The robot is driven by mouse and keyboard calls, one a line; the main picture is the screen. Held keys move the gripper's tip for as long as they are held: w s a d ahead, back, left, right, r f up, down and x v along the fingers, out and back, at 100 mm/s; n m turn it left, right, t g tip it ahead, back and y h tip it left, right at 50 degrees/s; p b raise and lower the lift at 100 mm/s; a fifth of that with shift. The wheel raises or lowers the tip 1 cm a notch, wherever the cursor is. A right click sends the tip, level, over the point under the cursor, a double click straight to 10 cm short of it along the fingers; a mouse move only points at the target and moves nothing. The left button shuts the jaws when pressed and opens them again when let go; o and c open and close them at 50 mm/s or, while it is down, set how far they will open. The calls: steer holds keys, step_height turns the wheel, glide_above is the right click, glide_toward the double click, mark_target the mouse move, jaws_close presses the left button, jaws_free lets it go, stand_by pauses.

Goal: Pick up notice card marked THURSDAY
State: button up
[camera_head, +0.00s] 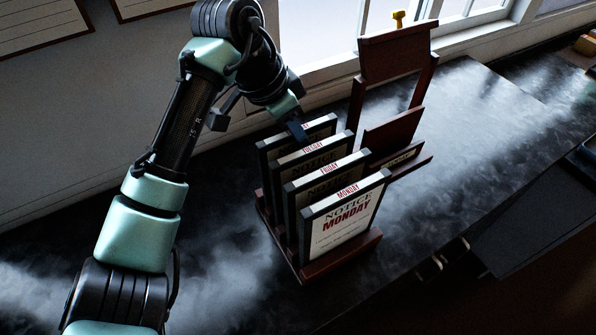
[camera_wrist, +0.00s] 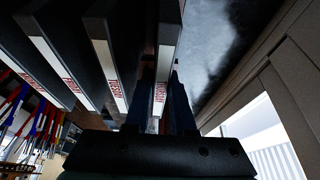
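Several black-framed notice cards stand in a row in a dark red rack (camera_head: 336,258). The front one reads MONDAY (camera_head: 345,222). The rearmost card (camera_head: 323,124) has its label mostly covered by my gripper (camera_head: 301,132) in the head view, so I cannot confirm that it reads THURSDAY. In the wrist view this end card (camera_wrist: 166,48) stands between the two fingers of my gripper (camera_wrist: 162,105), one on each side. Its red print is too small to read surely. Whether the fingers press on it or stand slightly apart is not clear.
The other cards (camera_head: 318,172) stand close in front of the end card, with narrow gaps. A tall dark red wooden frame (camera_head: 397,54) stands just right of the rack. The wall and window (camera_head: 318,40) are close behind. The dark counter (camera_head: 465,120) is clear at right.

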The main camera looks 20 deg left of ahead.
jaws_close()
stand_by(1.0)
